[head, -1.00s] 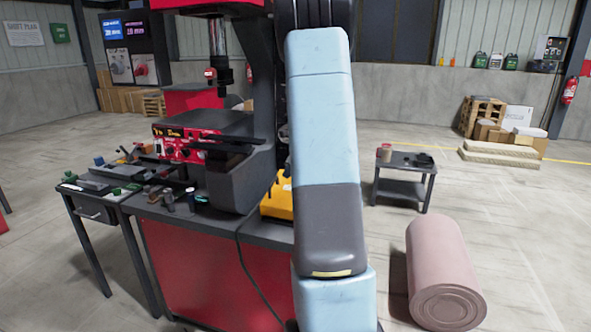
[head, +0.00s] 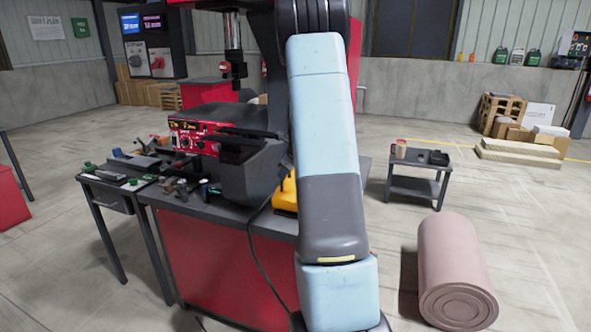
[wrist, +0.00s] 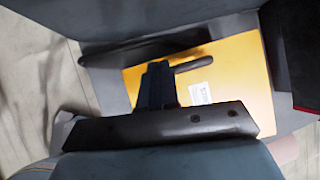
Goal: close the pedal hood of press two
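A red and dark grey press (head: 255,165) stands left of my arm in the head view. A yellow part (head: 286,193) shows on its bench, mostly hidden behind my arm; I cannot tell for sure whether it is the pedal hood. In the wrist view, a flat yellow surface (wrist: 235,88) with a white label and a dark, rounded bar lies beyond my gripper (wrist: 157,68). The dark fingers appear over the yellow surface, near the bar; contact and finger gap are unclear. My gripper is hidden in the head view.
Small tools lie on the bench and on a side table (head: 118,202) at left. A black cable hangs down the red bench front. A pink roll (head: 450,262) and a small dark cart (head: 415,188) stand at right. Bare floor lies between and around them.

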